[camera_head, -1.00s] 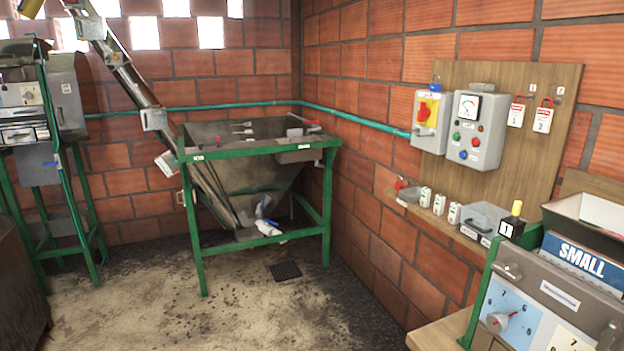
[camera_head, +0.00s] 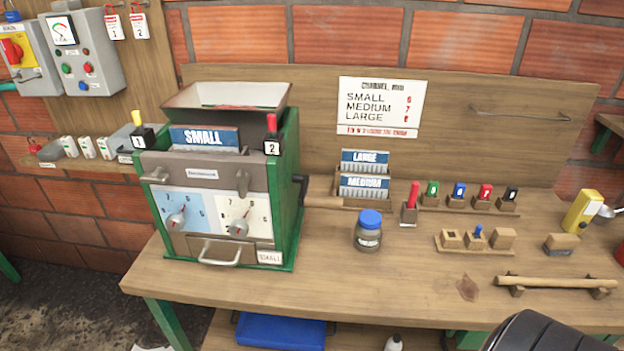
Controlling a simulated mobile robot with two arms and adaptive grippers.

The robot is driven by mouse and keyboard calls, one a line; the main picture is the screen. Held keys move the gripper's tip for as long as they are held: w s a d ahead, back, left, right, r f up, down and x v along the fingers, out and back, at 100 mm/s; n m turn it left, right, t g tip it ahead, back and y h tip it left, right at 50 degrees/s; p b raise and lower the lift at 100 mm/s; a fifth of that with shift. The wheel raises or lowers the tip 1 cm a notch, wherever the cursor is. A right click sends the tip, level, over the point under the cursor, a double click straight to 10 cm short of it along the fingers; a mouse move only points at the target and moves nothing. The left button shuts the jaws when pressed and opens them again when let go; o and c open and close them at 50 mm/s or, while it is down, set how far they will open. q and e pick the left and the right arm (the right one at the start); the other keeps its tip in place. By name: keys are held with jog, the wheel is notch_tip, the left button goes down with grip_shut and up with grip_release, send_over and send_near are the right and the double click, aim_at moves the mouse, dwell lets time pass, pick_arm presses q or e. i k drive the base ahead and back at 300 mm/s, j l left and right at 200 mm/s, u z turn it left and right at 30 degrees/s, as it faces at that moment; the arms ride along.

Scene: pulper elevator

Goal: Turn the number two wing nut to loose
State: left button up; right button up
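The green-framed machine (camera_head: 290,190) stands on the left end of the wooden bench. Two grey wing-nut-like knobs sit on its front plate, a left one (camera_head: 157,175) and a right one (camera_head: 242,182). The right one is above the right dial (camera_head: 239,228), on the same side as the black block marked 2 (camera_head: 272,148) with a red handle. The left one is above the left dial (camera_head: 177,219), on the side of the block marked 1 (camera_head: 138,141) with a yellow handle. I cannot read either knob's setting. Neither of my grippers is in view.
A jar with a blue lid (camera_head: 368,229) stands right of the machine. A wooden bar (camera_head: 556,284) lies at the right. A dark rounded object (camera_head: 545,335) fills the bottom right. The bench front (camera_head: 400,290) is clear.

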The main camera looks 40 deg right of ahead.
aim_at(243, 178)
jog(key=z, duration=0.7)
